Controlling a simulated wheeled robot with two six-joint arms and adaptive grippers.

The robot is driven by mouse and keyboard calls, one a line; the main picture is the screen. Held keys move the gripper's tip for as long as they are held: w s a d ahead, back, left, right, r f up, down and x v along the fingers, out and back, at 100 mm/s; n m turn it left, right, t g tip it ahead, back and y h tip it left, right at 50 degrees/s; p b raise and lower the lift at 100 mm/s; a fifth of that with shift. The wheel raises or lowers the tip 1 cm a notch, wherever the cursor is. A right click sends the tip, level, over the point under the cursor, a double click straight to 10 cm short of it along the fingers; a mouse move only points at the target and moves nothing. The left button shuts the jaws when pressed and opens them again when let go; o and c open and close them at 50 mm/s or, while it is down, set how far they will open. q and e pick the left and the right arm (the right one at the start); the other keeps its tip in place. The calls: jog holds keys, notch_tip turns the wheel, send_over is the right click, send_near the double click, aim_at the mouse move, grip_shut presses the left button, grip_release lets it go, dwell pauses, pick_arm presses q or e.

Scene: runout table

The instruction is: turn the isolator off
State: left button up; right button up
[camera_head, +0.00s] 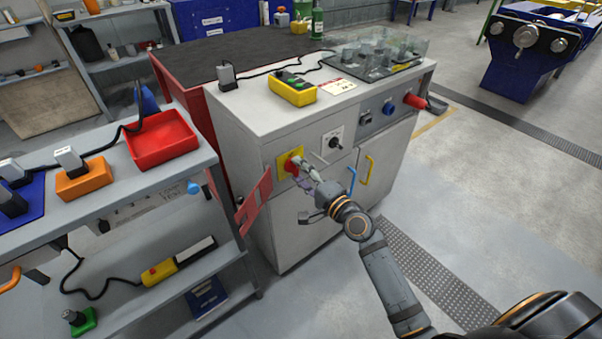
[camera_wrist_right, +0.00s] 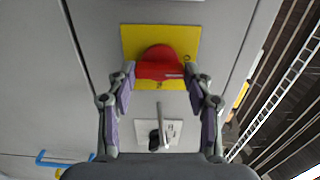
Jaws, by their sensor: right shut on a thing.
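The isolator is a red rotary handle (camera_head: 292,164) on a yellow plate (camera_head: 284,172) on the front of the grey cabinet. In the right wrist view the red handle (camera_wrist_right: 160,62) sits on the yellow plate (camera_wrist_right: 126,42), near the top. My right gripper (camera_head: 306,174) reaches the isolator from the front. In the right wrist view its fingers (camera_wrist_right: 160,74) stand either side of the handle's grip bar and are shut on it. The exact handle angle is hard to read. My left gripper does not show.
A black selector switch on a white plate (camera_head: 333,141) is right of the isolator. A red panel (camera_head: 254,203) sticks out at the cabinet's left edge. Blue (camera_head: 351,181) and yellow (camera_head: 366,170) door handles are nearby. A shelf with a red tray (camera_head: 160,142) stands left.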

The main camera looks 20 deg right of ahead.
jog(key=shift+f, duration=0.1)
jog(key=o, duration=1.2)
jog(key=v, duration=0.7)
jog(key=shift+s+d, duration=0.1)
jog(key=shift+s, duration=0.15)
